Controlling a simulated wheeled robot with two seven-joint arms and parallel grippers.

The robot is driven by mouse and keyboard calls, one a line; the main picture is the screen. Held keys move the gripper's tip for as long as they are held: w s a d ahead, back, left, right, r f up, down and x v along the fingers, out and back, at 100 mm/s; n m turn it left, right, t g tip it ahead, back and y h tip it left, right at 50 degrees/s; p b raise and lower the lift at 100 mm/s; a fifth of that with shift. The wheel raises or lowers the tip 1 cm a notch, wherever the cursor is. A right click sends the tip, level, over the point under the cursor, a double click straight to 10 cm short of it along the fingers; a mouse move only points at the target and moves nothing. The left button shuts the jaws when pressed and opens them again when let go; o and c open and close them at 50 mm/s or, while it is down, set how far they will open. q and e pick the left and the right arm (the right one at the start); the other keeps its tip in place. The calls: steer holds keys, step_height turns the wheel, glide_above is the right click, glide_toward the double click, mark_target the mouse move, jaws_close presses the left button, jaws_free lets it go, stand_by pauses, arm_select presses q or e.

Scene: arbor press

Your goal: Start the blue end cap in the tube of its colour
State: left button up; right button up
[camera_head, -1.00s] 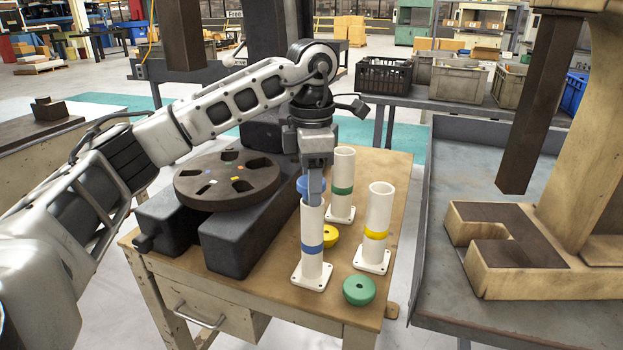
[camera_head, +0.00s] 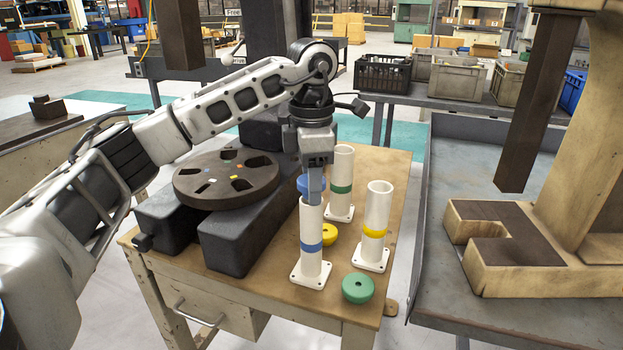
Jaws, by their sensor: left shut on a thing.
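The white tube with a blue band (camera_head: 311,240) stands upright on its square foot at the front of the wooden table. My left gripper (camera_head: 313,190) points down at this tube's top and is shut on the blue end cap (camera_head: 303,184). The cap shows partly behind the fingers, at or just behind the tube's rim; I cannot tell whether it is over the opening or touches it. My right gripper is not in view.
Nearby stand the green-banded tube (camera_head: 341,185) and the yellow-banded tube (camera_head: 376,225). A green cap (camera_head: 358,288) and a yellow cap (camera_head: 328,234) lie on the table (camera_head: 270,290). A dark slotted disc (camera_head: 226,180) rests on the press base at left.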

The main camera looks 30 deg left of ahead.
arm_select(q)
steer(key=shift+f, duration=0.35)
steer(key=o, duration=1)
steer(key=shift+o, duration=0.2)
steer(key=shift+r, duration=0.1)
